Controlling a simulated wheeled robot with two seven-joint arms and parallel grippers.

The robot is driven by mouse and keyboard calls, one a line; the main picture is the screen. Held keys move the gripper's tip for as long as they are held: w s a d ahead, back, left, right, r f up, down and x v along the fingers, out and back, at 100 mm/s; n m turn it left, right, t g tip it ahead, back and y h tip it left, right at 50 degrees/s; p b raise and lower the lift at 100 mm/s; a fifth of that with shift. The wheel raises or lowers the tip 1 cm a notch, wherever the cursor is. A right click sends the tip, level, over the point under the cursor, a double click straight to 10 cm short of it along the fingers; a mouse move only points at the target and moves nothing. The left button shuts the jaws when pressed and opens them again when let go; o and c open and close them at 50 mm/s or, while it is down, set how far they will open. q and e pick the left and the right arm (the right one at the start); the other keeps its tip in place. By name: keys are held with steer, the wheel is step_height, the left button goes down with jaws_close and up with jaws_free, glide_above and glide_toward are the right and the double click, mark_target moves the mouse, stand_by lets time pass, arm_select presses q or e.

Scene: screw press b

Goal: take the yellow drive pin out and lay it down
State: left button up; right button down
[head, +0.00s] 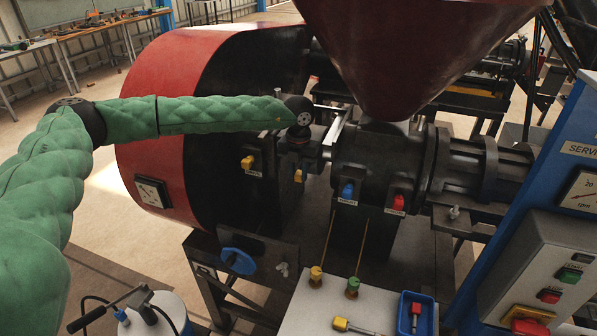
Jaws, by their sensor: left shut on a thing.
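My left gripper (298,152) points down in front of the black press housing, below the dark wrist at the end of my green arm. A small yellow-headed piece (298,176) shows right at its fingertips, and the gripper is shut on it; I take it for the yellow drive pin. Whether its shaft is still inside the housing is hidden. Another yellow head (247,162) sits on the housing to the left, above a small label. A yellow-headed pin (341,324) also lies on the light bench top at the bottom. My right gripper is not in view.
A blue head (347,191) and a red head (398,203) sit on the press barrel. The bench top (300,311) holds a blue tray (430,318) with a red-headed piece inside. Two upright rods with yellow and green bases stand there. The control box (535,270) is at right.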

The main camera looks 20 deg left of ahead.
arm_select(q)
jaws_close()
steer(key=shift+s, duration=0.1)
steer(key=shift+s+b, duration=0.65)
steer(key=shift+s, duration=0.65)
steer(key=shift+s, duration=0.2)
steer(key=s, duration=0.2)
steer(key=shift+s+a+b, duration=0.1)
steer(key=shift+s+b, duration=0.2)
steer(key=shift+s, duration=0.1)
